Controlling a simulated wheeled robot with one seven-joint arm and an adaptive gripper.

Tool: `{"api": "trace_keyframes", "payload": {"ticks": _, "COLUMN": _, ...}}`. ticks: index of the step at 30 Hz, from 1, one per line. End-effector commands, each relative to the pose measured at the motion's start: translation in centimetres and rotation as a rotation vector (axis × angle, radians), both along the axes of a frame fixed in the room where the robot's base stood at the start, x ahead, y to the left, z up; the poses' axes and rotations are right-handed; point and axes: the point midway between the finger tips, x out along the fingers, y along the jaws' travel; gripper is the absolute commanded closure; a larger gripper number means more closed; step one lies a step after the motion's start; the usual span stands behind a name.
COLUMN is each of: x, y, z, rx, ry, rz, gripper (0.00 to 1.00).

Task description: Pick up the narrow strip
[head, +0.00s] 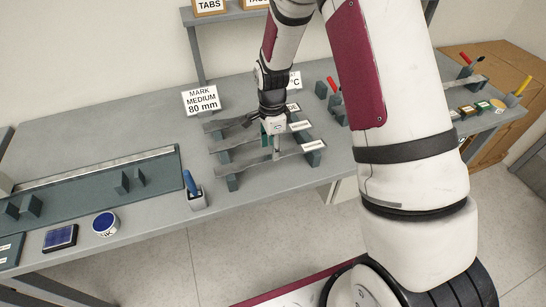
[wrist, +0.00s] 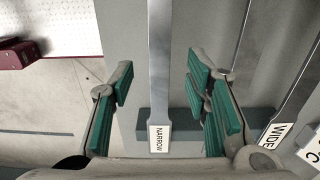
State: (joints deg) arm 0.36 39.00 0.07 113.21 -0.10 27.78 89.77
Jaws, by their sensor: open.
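The narrow strip (wrist: 160,60) is a thin grey metal bar with a white NARROW label (wrist: 159,139) near one end. In the head view it is the front strip (head: 246,165) of the rack, nearest the table edge, lying across dark supports. My gripper (wrist: 160,82) is open, with green-padded fingers on both sides of the strip and a visible gap on each side. In the head view my gripper (head: 271,146) points down over the middle of the strip. I cannot tell exactly how low the fingertips are.
Other strips lie behind it; the farther one has a WIDE label (wrist: 277,135). A holder with a blue-handled tool (head: 194,192) stands left of the rack. A MARK MEDIUM 80 mm sign (head: 201,100) stands behind. The table (head: 170,220) is clear in front of the rack.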

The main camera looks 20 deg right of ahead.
Motion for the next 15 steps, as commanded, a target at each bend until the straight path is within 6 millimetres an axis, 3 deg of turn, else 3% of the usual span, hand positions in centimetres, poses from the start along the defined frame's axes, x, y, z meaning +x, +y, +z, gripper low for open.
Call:
{"api": "trace_keyframes", "payload": {"ticks": 6, "x": -0.1, "y": 0.0, "z": -2.2, "rx": 0.0, "ry": 0.001, "rz": 0.0, "gripper": 0.57}}
{"api": "trace_keyframes", "payload": {"ticks": 14, "x": 0.0, "y": 0.0, "z": -2.4, "rx": 0.0, "ry": -0.001, "rz": 0.0, "gripper": 0.57}}
{"api": "trace_keyframes", "payload": {"ticks": 15, "x": 0.0, "y": 0.0, "z": -2.4, "rx": 0.0, "ry": 0.0, "rz": 0.0, "gripper": 0.61}}
